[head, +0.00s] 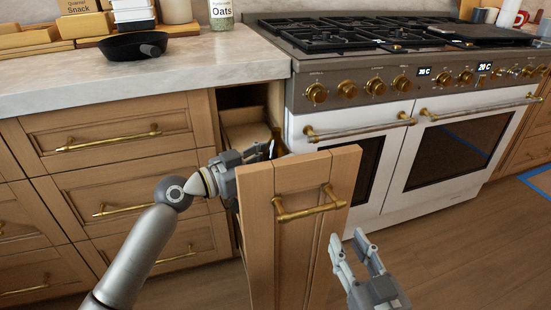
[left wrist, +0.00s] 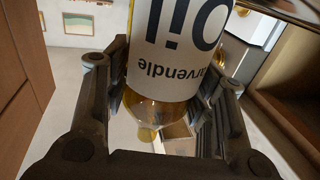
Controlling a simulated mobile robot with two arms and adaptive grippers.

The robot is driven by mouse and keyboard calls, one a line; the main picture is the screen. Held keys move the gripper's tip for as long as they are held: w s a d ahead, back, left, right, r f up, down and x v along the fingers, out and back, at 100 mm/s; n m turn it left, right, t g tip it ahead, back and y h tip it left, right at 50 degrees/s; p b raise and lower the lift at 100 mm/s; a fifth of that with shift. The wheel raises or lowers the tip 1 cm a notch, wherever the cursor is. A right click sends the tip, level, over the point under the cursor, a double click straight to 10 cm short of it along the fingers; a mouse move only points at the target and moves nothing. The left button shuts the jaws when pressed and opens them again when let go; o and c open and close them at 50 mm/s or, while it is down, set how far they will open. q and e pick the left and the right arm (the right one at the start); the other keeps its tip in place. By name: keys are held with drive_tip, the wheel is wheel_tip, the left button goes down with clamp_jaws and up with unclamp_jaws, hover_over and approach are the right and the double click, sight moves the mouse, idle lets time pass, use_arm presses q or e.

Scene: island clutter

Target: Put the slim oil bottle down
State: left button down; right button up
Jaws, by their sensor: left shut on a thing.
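The slim oil bottle (left wrist: 178,45) fills the middle of the left wrist view. It has amber glass and a white label with dark "Oil" lettering that reads upside down there. My left gripper (head: 262,152) is shut on it, with a finger on each side. In the head view the gripper is at the open pull-out cabinet, just behind its wooden front panel (head: 300,225), which hides what is below. The bottle is mostly hidden in the head view. My right gripper (head: 350,244) is empty and open, right of the panel.
The marble counter (head: 200,65) holds a black pan (head: 130,47), an oats jar (head: 221,14) and boxes. The floor (head: 440,255) at right is clear.

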use_arm(q)
drive_tip(key=shift+f, duration=0.1)
use_arm(e)
drive_tip(key=shift+r, duration=0.35)
use_arm(q)
drive_tip(key=c, duration=0.5)
unclamp_jaws()
drive_tip(key=shift+c, duration=0.2)
use_arm(e)
drive_tip(key=shift+f, duration=0.1)
use_arm(q)
drive_tip(key=v, duration=1.2)
use_arm(e)
drive_tip(key=shift+a, duration=0.1)
